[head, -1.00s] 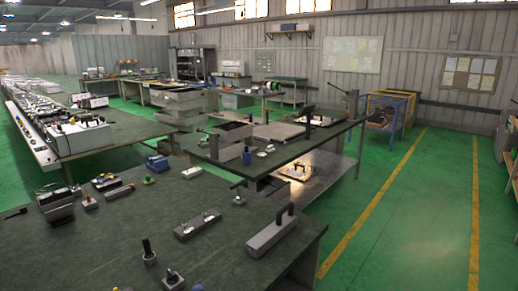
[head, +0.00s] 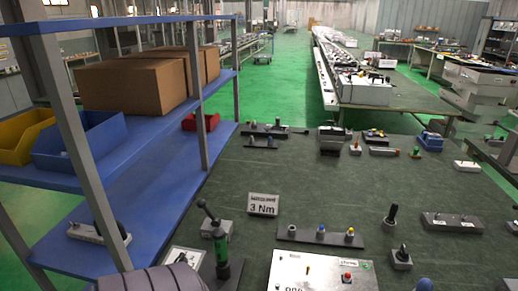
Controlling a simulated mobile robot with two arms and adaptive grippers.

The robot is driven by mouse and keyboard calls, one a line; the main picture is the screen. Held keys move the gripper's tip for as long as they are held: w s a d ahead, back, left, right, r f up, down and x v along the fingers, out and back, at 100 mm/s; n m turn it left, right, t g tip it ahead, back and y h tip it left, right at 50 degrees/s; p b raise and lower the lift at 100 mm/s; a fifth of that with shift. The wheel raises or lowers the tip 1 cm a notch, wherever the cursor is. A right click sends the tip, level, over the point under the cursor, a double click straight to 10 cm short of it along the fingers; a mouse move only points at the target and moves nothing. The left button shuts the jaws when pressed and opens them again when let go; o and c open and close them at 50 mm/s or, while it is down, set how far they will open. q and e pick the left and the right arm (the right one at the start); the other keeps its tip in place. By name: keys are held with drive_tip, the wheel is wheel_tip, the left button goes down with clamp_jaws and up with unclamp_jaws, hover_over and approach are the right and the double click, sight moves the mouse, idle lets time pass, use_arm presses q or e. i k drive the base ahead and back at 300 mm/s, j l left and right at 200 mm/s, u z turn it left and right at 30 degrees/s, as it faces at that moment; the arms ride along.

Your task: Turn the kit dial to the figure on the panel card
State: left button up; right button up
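A small white card (head: 263,205) stands on the dark green bench left of centre; its large figure reads "3 Nm", and the smaller line above is too small to read. A white panel box (head: 322,275) with a red button and a small label is cut by the bottom edge. An upright tool with a green body and black handle (head: 221,247) stands left of it, below the card. I cannot tell which part is the kit dial or read any setting. Neither of my grippers shows in the head view.
A blue shelf rack (head: 163,141) stands at the left, with cardboard boxes (head: 132,86) and blue (head: 80,142) and yellow bins. A dark rail with knobs (head: 320,237) lies behind the panel box. Small fixtures line the bench's far edge. Bare bench top shows mid-bench.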

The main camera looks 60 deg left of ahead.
sight(182, 257)
drive_tip(key=u, duration=2.35)
